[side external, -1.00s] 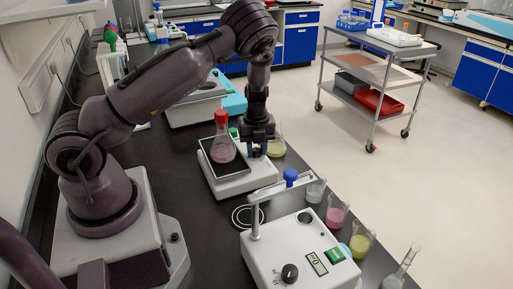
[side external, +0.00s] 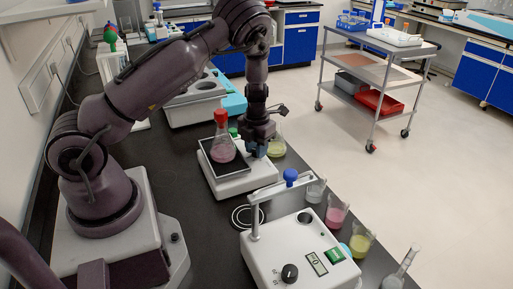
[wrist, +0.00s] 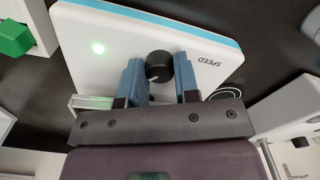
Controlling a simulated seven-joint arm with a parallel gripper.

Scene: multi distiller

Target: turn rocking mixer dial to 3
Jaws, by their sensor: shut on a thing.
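The rocking mixer (side external: 245,183) is a white box with a dark top platform, in the middle of the side view. In the wrist view its white front panel (wrist: 105,25) shows a lit green light and the word SPEED, upside down. Its black dial (wrist: 160,66) sits between the two blue fingers of my gripper (wrist: 157,63), which is shut on it. In the side view my gripper (side external: 257,148) is at the mixer's front right side and hides the dial. I cannot make out any numbers around the dial.
A red-capped flask (side external: 222,151) with pink liquid stands on the mixer platform. A flask of yellow-green liquid (side external: 277,147) is close beside my gripper. A white device (side external: 300,250) with its own black knob stands in front. Several beakers line the bench edge.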

